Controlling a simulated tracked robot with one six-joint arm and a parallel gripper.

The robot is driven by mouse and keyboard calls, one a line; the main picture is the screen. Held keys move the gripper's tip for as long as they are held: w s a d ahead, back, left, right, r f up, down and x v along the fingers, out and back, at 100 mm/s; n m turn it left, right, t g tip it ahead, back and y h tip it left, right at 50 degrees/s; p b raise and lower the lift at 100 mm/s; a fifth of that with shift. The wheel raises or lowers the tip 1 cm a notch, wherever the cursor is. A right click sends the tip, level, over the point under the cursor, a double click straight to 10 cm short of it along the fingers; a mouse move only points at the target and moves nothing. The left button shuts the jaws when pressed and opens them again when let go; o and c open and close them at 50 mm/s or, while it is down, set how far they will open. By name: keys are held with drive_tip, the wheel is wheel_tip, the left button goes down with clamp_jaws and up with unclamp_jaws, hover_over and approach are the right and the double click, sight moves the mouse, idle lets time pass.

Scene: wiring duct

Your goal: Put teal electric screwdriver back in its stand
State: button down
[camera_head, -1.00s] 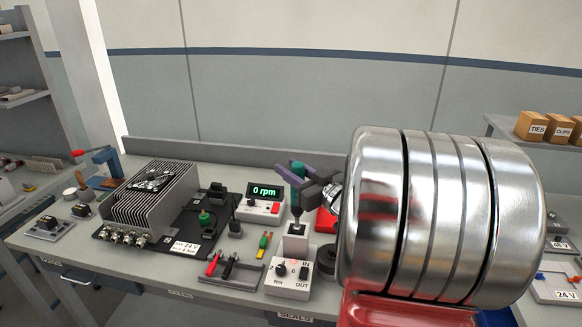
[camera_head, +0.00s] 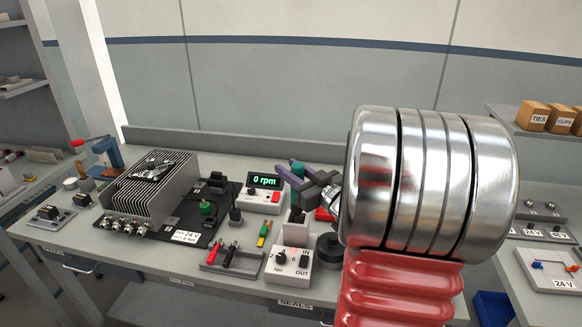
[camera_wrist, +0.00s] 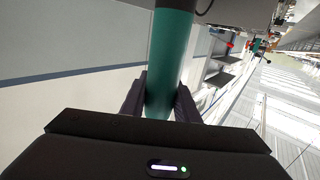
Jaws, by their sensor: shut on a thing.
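The teal electric screwdriver (camera_head: 297,169) is upright between the fingers of my gripper (camera_head: 303,179) in the head view. My gripper is shut on it. In the wrist view, the teal body (camera_wrist: 170,60) runs up between the two dark fingers of my gripper (camera_wrist: 160,98). The screwdriver's dark lower end (camera_head: 297,214) is at the top of the pale block-shaped stand (camera_head: 296,235). I cannot tell how far it is inside. My arm hides part of the bench to the right.
A white torque box (camera_head: 288,264) stands in front of the stand. A dark round object (camera_head: 329,249) is close on its right. The rpm display (camera_head: 265,181) is behind left, and a tray with red and black tools (camera_head: 232,257) is at the front left.

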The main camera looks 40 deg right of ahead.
drive_tip(key=shift+f, duration=2.95)
drive_tip(key=c, duration=1.3)
unclamp_jaws()
drive_tip(key=s, duration=1.3)
drive_tip(key=shift+s+a, duration=0.3)
drive_tip(key=shift+s, duration=0.1)
